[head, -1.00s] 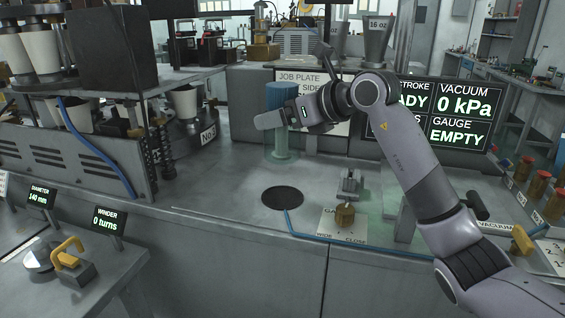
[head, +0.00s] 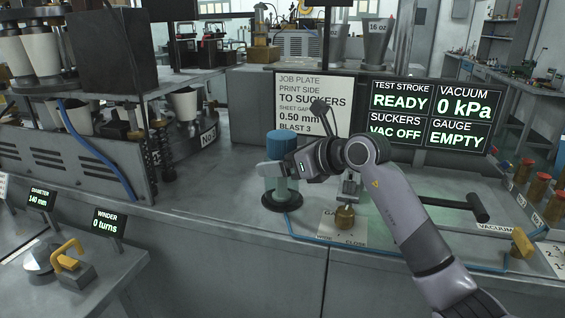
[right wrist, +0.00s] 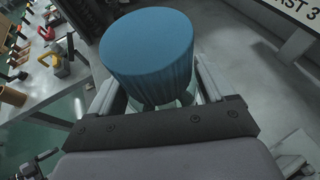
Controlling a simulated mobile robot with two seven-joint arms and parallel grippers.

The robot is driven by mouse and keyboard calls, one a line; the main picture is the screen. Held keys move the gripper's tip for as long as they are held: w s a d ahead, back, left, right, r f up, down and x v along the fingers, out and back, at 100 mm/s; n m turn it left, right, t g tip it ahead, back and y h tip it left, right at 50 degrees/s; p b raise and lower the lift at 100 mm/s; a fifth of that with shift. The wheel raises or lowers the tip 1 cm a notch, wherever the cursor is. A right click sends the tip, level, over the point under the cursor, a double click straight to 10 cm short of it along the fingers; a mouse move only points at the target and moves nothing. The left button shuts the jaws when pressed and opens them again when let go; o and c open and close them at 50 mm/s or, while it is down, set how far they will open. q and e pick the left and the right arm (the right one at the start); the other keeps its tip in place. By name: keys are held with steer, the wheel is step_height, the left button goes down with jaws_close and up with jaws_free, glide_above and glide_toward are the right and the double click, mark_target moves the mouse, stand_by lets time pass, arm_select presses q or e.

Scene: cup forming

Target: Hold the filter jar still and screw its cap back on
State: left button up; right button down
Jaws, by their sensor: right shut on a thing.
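The filter jar (head: 279,188) has a pale, see-through body and stands upright at the round black seat on the bench. A blue cylinder (head: 281,146) with a flat top and finely ribbed side rises from it. I cannot tell whether this is the cap or the filter. My right gripper (head: 274,170) is shut around the jar's body, just below the blue part. In the right wrist view the blue cylinder (right wrist: 160,50) sits between my fingers and hides most of the jar. My left gripper is not in view.
A brass knob (head: 344,217) on a small plate stands close to the right of the jar. A blue hose (head: 330,240) runs along the bench front. A dark T-shaped handle (head: 478,207) is further right. The bench left of the jar is clear.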

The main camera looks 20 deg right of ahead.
steer(key=shift+f, duration=0.15)
jaws_free()
steer(key=shift+f, duration=0.1)
steer(key=shift+r, duration=0.2)
steer(key=shift+s+d, duration=0.2)
steer(key=b+v, duration=0.1)
steer(key=v, duration=1)
steer(key=shift+s, duration=0.2)
steer(key=shift+d, duration=0.1)
